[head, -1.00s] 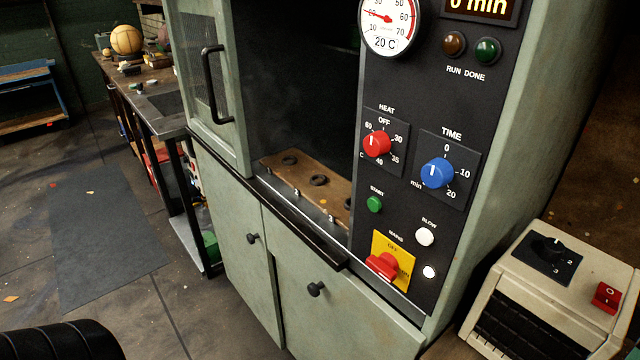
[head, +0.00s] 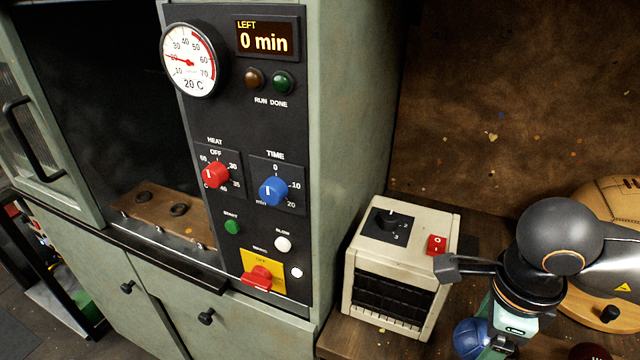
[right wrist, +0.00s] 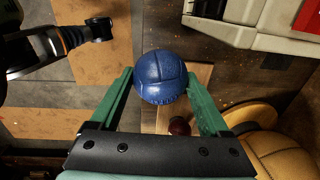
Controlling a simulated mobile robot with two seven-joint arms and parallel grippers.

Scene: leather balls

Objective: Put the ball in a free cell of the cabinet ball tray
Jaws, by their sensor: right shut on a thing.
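A blue leather ball (right wrist: 160,78) is between the green fingers of my right gripper (right wrist: 160,80) in the right wrist view. The gripper is shut on it. In the head view the ball (head: 470,338) is at the bottom, right of centre, partly hidden by my right gripper (head: 488,345). The cabinet (head: 345,110) is open, its glazed door swung to the left. Inside lies a brown ball tray (head: 190,226) with round cells. Two visible cells look empty; the tray's right end is hidden behind the control panel. My left gripper is not in view.
A cream heater box (head: 400,245) with a red switch stands between the cabinet and my right arm. A large tan ball (head: 618,205) is at the right. A small dark red ball (right wrist: 180,126) is below the held ball. The control panel (head: 255,140) reads 0 min.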

